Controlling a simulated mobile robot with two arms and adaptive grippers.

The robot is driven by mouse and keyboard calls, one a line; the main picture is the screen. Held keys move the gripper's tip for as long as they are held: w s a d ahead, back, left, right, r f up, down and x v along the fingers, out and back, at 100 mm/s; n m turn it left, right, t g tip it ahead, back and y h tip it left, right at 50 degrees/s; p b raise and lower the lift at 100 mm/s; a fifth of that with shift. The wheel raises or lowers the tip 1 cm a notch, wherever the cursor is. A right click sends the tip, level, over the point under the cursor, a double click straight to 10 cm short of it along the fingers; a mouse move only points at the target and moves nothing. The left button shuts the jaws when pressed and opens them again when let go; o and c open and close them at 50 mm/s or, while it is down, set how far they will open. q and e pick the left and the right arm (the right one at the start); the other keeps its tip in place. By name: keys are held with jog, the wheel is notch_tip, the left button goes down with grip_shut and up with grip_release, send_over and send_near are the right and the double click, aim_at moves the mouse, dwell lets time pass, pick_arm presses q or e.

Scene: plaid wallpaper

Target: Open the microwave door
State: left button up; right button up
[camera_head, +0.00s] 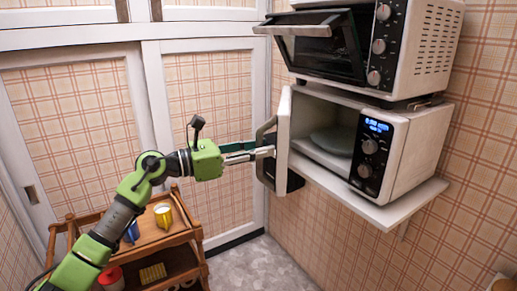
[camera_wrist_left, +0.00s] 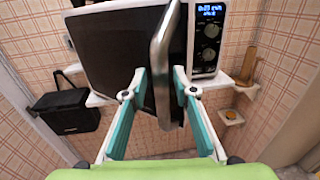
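The lower microwave (camera_head: 398,150) stands on a white wall shelf, with a lit blue display and two knobs. Its door (camera_head: 285,140) stands swung well open to the left, and the cavity with a pale turntable shows. The door handle (camera_head: 262,150) is a curved metal bar on the door's outer face. My left gripper (camera_head: 262,153) is at this handle. My right gripper is not in view.
A toaster oven (camera_head: 375,45) with its door tilted open sits above the microwave. A wooden cart (camera_head: 185,235) with a yellow mug (camera_head: 163,216) stands under my left arm. White-framed plaid panels are behind. Grey floor (camera_head: 262,265) is free below the shelf.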

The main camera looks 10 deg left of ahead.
pick_arm(q)
jog(key=v, duration=1.2)
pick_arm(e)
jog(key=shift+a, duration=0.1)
